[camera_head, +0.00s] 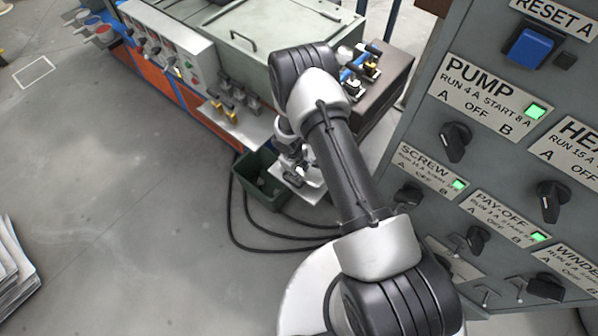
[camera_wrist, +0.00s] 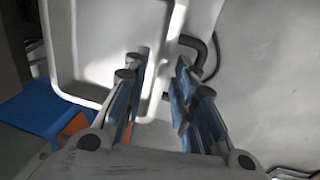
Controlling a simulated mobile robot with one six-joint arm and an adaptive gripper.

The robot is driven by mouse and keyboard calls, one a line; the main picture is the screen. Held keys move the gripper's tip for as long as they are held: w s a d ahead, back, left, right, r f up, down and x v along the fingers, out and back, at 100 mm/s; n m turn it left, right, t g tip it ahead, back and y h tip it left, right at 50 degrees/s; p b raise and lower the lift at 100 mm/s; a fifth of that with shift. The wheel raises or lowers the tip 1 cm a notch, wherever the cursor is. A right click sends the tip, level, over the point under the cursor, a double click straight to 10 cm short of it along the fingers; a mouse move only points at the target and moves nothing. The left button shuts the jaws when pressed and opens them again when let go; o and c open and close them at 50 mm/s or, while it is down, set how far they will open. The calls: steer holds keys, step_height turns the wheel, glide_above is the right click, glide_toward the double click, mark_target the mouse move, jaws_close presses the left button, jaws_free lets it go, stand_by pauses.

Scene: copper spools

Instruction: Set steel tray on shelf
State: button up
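The steel tray (camera_wrist: 88,96) shows in the wrist view as a pale, deep, rectangular tray with rounded corners, at upper left. My gripper (camera_wrist: 162,62) has its fingers apart, with the tray's right wall in the gap between them. The left finger overlaps the tray's inside and the right finger is outside it. I cannot tell whether either finger touches the wall. In the head view my gripper (camera_head: 290,158) is small and partly hidden by my arm, low beside the machine. The tray cannot be made out clearly there, and I cannot tell which surface is the shelf.
A dark green bin (camera_head: 262,190) stands on the floor left of my gripper, with black cables (camera_head: 262,243) around it. The machine (camera_head: 180,85) is behind. A grey control panel (camera_head: 480,130) with knobs stands close on the right.

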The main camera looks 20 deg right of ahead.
steer(key=s+d+r+m+t+p, duration=0.1)
steer(key=s+r+m, duration=0.1)
steer(key=r, duration=1.8)
steer(key=s+d+r+m+t+p, duration=0.1)
steer(key=s+d+r+m, duration=0.1)
steer(key=r, duration=1.7)
steer(key=s+r+m, duration=0.1)
steer(key=s+r, duration=0.3)
steer(key=s, duration=0.3)
steer(key=s+a+r+m+t+y, duration=0.1)
steer(key=s+r, duration=0.4)
steer(key=s, duration=0.3)
steer(key=s+a+r+m, duration=0.1)
steer(key=s+r, duration=0.4)
steer(key=s, duration=0.3)
steer(key=shift+s+a+y, duration=0.2)
steer(key=shift+s+y, duration=0.05)
steer(key=shift+y, duration=0.05)
step_height(320, 180, down, 4)
steer(key=b, duration=0.5)
steer(key=shift+f, duration=0.2)
